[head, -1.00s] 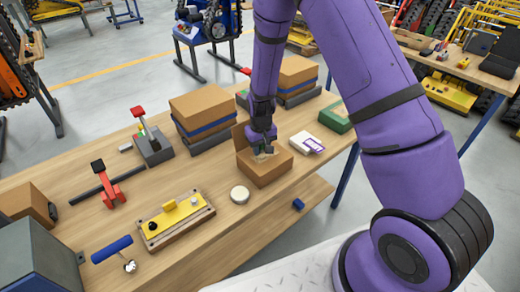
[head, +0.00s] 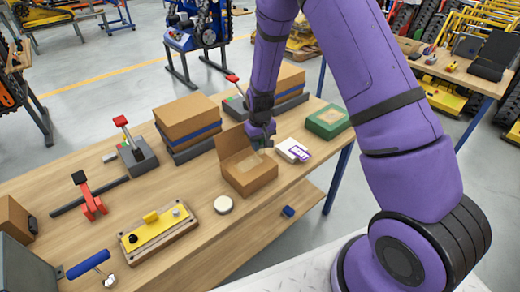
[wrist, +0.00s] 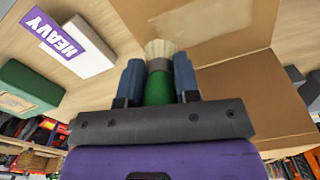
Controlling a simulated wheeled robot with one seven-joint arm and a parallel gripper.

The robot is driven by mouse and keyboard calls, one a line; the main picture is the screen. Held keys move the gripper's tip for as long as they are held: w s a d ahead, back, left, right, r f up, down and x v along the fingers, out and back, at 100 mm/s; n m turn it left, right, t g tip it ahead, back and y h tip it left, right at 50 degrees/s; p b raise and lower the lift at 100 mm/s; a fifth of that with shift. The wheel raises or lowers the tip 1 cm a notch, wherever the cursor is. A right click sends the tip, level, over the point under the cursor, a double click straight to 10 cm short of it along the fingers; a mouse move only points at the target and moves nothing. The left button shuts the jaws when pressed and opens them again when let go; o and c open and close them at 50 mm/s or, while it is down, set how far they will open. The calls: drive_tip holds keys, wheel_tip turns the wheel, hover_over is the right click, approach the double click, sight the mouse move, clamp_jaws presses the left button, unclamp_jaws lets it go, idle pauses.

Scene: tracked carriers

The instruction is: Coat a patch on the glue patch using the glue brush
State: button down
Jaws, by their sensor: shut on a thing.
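A brown cardboard box (head: 250,182) stands on the workbench with one flap (head: 232,142) raised. A paler glue patch (head: 243,164) lies on its top, and part of it shows at the top of the wrist view (wrist: 205,28). My gripper (head: 265,140) is just behind and right of the patch. In the wrist view it is shut on the glue brush (wrist: 159,88), which has a green handle, a grey collar and cream bristles (wrist: 162,47). The bristles appear beside the patch's edge. I cannot tell whether they touch the box.
A white box with a purple HEAVY label (head: 293,150) and a green box (head: 328,120) stand to the right. A round white disc (head: 223,205) and a yellow plate on a wooden board (head: 153,228) lie to the left. Stacked cartons (head: 187,117) stand behind.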

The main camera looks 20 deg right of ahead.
drive_tip(key=shift+w+d+r, duration=0.1)
drive_tip(key=shift+d+r, duration=0.1)
drive_tip(key=shift+r, duration=2.5)
